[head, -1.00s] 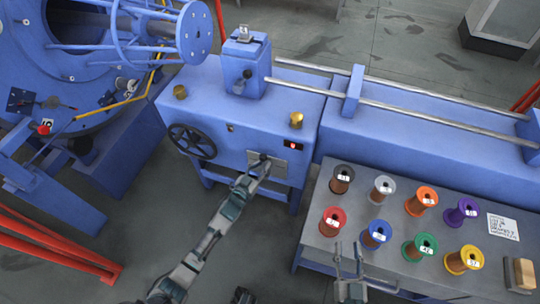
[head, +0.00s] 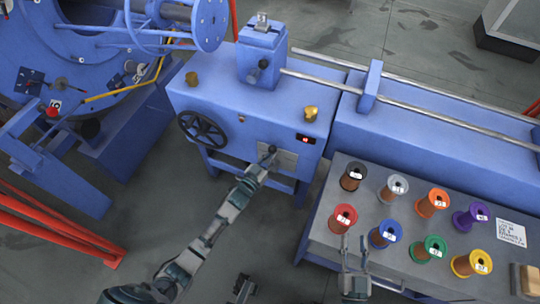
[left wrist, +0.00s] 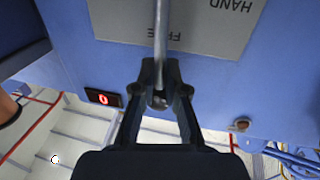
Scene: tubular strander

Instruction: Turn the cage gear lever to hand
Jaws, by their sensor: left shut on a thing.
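The cage gear lever is a thin grey rod (left wrist: 161,35) in front of a grey plate (left wrist: 205,38) on the blue machine. The plate reads HAND at upper right in the left wrist view and FREE at its middle, partly hidden behind the rod. My left gripper (left wrist: 160,92) is shut on the lever's end; the rod runs up from the jaws across FREE. In the head view my left gripper (head: 262,165) is at the plate (head: 283,158), hiding part of the lever. My right gripper (head: 355,243) is open and empty, over the near edge of the bench.
A black handwheel (head: 202,130) is left of the plate and a red display (head: 305,139) above right; it shows 0 in the left wrist view (left wrist: 103,98). A grey bench (head: 335,215) with several coloured spools stands at right. Red rails (head: 70,240) stand at lower left.

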